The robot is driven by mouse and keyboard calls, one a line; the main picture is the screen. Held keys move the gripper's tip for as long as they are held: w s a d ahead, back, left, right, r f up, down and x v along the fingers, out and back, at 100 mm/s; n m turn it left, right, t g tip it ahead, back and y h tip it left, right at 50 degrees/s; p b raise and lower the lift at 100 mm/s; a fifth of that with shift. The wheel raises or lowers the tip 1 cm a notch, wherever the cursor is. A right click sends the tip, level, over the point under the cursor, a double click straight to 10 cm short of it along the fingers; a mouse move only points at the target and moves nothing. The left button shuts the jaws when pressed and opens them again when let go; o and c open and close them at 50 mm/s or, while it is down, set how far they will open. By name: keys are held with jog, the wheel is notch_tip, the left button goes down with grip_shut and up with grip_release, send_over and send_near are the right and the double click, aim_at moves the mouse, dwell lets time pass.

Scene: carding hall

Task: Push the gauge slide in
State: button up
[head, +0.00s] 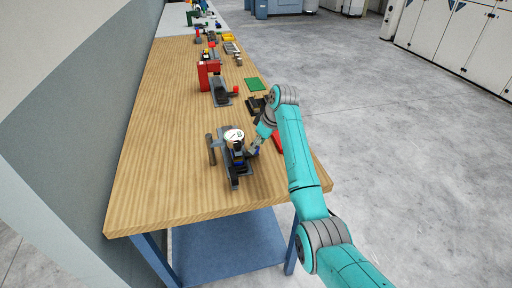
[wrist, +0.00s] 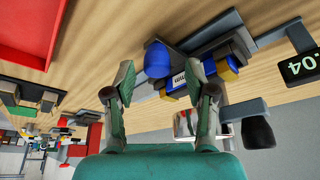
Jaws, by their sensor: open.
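The gauge (head: 234,135), with a round white dial on a dark grey stand, sits near the front of the wooden bench. Its blue slide part (head: 239,163) shows low on the stand. In the wrist view, a blue rounded knob (wrist: 157,58) and a blue body with yellow ends and a small printed scale (wrist: 190,80) appear; I take these as the slide. My gripper (head: 252,149) is at the right side of the gauge. In the wrist view my gripper (wrist: 167,72) is open, with the blue knob appearing between its fingertips. Contact cannot be told.
A red tray (wrist: 35,30) lies nearby. The bench's front left is clear.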

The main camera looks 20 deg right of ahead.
jog(key=v, duration=0.9)
jog(key=shift+r, duration=0.4)
jog(key=shift+s+d, duration=0.1)
jog(key=shift+s, duration=0.1)
